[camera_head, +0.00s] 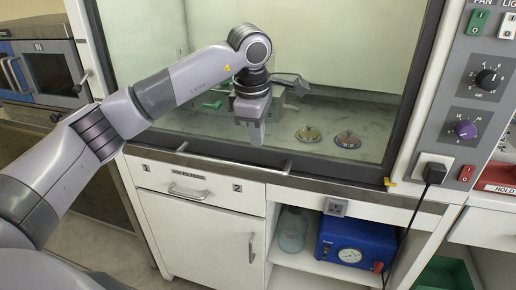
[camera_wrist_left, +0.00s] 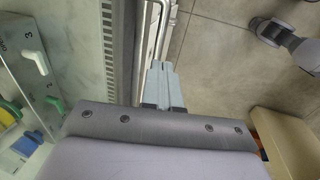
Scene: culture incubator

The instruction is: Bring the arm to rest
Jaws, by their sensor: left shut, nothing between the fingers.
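My left arm (camera_head: 150,97) reaches in from the left, up and across the front of the fume hood. Its gripper (camera_head: 258,134) hangs with fingers pointing down in front of the hood opening, above the front rail. The fingers are together and empty. In the left wrist view the gripper fingers (camera_wrist_left: 163,88) also show closed, with nothing between them. My right gripper is not in view.
Two small round dishes (camera_head: 347,139) (camera_head: 308,134) sit on the hood floor. A blue box with a gauge (camera_head: 348,242) and a bottle (camera_head: 292,229) stand on the shelf below. The control panel (camera_head: 487,85) is at right. Valve handles (camera_wrist_left: 36,54) show left in the wrist view.

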